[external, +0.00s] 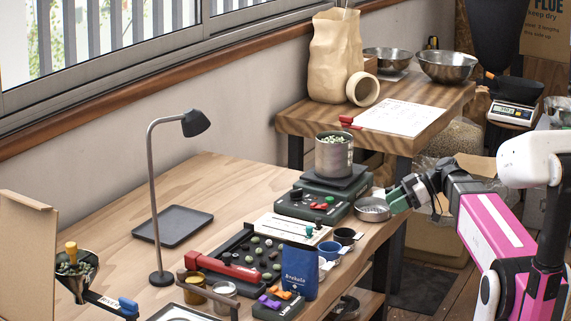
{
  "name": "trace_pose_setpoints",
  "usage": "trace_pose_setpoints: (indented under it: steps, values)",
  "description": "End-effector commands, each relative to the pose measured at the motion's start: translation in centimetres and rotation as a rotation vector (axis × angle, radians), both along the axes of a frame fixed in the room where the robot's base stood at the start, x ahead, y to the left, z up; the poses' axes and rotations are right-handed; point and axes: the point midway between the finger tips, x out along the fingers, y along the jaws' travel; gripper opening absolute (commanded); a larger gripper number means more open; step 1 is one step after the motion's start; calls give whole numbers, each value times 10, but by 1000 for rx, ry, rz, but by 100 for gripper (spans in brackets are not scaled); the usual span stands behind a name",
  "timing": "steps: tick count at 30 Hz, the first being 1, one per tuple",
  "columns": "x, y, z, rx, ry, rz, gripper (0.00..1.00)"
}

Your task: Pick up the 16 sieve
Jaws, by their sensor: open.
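A shallow round metal pan that looks like a sieve (372,210) lies near the right edge of the wooden bench, beside the green scale. No number can be read on it, so I cannot tell whether it is the 16 sieve. My gripper (397,195) is open, just right of this pan and close to its rim. I cannot tell whether it touches. Another round metal piece (346,306) sits low by the front of the bench, partly hidden, and may also be a sieve.
A green scale (303,206) carries a metal pot of beans (333,155) left of the pan. Small dark and blue cups (345,236) and a blue bag (299,270) stand nearer the front. A desk lamp (158,200) rises at left. The bench's middle back is clear.

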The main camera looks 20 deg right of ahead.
Motion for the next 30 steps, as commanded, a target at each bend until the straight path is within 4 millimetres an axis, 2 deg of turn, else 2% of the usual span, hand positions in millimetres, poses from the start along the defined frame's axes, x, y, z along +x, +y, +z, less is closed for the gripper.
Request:
trace_pose_setpoints:
  steps: [9, 16, 17, 18, 20, 21, 30]
  values:
    - [7, 36, -20, 0, 1, 0, 45]
    - [7, 38, -21, 0, 1, 0, 45]
    - [7, 38, -21, 0, 1, 0, 38]
    - [7, 38, -21, 0, 1, 0, 25]
    - [7, 38, -21, 0, 1, 0, 6]
    - [7, 38, -21, 0, 1, 0, 0]
    - [7, 38, -21, -1, 1, 0, 0]
